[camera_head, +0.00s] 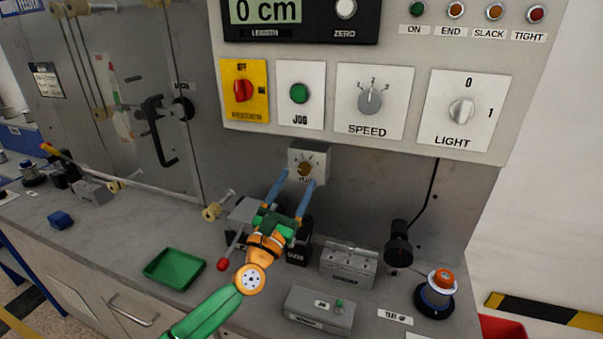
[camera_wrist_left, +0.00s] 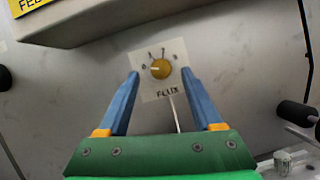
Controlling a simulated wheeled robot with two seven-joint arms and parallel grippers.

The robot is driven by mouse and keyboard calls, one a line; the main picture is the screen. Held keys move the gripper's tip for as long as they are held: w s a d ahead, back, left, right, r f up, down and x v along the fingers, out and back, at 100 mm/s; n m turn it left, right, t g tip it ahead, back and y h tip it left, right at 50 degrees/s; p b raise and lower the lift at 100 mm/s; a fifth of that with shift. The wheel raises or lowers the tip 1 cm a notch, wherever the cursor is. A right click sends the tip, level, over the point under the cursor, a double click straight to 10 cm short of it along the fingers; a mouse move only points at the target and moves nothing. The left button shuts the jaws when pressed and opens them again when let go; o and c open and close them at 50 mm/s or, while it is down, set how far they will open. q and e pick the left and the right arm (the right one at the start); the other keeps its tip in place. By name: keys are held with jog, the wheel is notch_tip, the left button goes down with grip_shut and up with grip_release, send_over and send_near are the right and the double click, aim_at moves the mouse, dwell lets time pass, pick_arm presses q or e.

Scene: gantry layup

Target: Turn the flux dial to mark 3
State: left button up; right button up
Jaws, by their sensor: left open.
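The flux dial (camera_head: 304,168) is a small brass knob on a pale plate (camera_head: 322,160) on the grey wall below the control panel. In the left wrist view the dial (camera_wrist_left: 161,69) sits above the word FLUX, with small marks around its left and upper side. A pale line on the knob points left, near the leftmost mark. My left gripper (camera_head: 296,178) is open and reaches up toward the dial. In the left wrist view its blue fingers (camera_wrist_left: 160,74) stand on either side of the knob, with visible gaps. I cannot tell the remaining depth. My right gripper is out of view.
The control panel (camera_head: 335,139) overhangs above the dial, with speed (camera_head: 370,101) and light (camera_head: 461,112) knobs. Below stand a grey box (camera_head: 348,266), a black cylinder (camera_head: 398,250) and a lever with a red ball (camera_head: 223,265). A green tray (camera_head: 175,281) lies on the bench.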

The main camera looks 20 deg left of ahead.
aim_at(304, 169)
pick_arm(q)
jog(key=shift+w+d+r, duration=0.1)
jog(key=shift+w+r, duration=0.25)
jog(key=shift+w, duration=0.1)
jog(key=shift+w+d+r, duration=0.1)
jog(key=shift+w, duration=0.8)
jog(key=shift+s, duration=0.15)
jog(key=c, duration=0.4)
grip_shut()
